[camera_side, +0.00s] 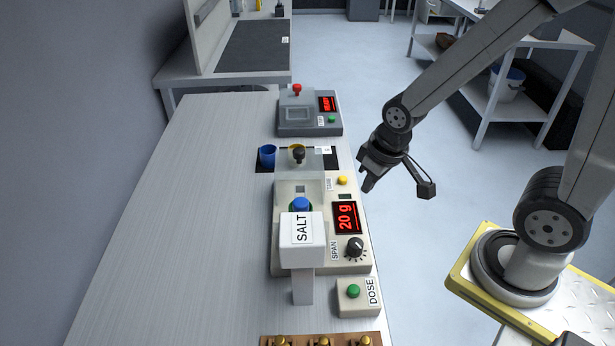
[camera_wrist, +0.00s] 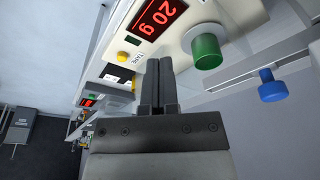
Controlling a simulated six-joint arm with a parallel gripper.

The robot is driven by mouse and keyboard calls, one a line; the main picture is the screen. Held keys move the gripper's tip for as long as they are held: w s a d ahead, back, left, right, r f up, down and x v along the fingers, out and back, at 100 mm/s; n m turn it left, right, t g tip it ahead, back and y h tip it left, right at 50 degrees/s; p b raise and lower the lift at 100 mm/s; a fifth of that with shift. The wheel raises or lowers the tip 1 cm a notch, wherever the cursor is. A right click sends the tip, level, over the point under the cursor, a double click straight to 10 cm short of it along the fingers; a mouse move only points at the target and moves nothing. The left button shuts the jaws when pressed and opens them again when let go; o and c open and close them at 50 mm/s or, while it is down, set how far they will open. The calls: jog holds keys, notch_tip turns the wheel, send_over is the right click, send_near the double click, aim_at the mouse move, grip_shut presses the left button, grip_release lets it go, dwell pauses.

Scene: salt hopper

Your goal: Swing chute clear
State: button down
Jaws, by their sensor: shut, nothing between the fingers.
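A white hopper (camera_side: 301,242) labelled SALT stands on a post at the front of the cream balance (camera_side: 280,215). A round blue part (camera_side: 301,204) shows just behind it, over something green; a blue knob-like part (camera_wrist: 272,85) shows at the right in the wrist view. A green cylinder (camera_wrist: 205,52) appears on the cream unit in the wrist view. The balance display (camera_side: 346,217) reads 20 g. My gripper (camera_side: 367,186) is right of the balance, apart from it. In the wrist view its fingers (camera_wrist: 158,82) are together and empty.
A blue cup (camera_side: 267,156) and a yellow one stand behind the balance, near a black knob (camera_side: 299,155). A grey device (camera_side: 310,120) with a red button is farther back. A DOSE button box (camera_side: 357,297) and a wooden rack (camera_side: 300,341) are in front. The bench's left side (camera_side: 170,230) is clear.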

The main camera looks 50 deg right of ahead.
aim_at(302, 202)
jog(key=c, duration=0.8)
grip_release()
jog(key=shift+c, duration=0.2)
jog(key=o, duration=0.4)
jog(key=shift+w+a+r, duration=0.2)
jog(key=shift+a, duration=0.05)
jog(key=shift+c, duration=0.2)
jog(key=shift+o, duration=0.9)
jog(key=w+a+r+n+g, duration=0.1)
jog(key=w+a+r+n, duration=0.2)
jog(key=a, duration=0.2)
jog(key=shift+w+r, duration=0.25)
jog(key=a+r+n, duration=0.1)
jog(key=a, duration=0.1)
jog(key=w+a+r+n+g, duration=0.1)
jog(key=a+r, duration=0.1)
jog(key=a, duration=0.1)
jog(key=a+r+n, duration=0.1)
jog(key=a+r, duration=0.1)
jog(key=shift+w+a+r+g, duration=0.25)
jog(key=shift+w+g, duration=0.05)
jog(key=shift+f, duration=0.15)
jog(key=shift+f, duration=3.75)
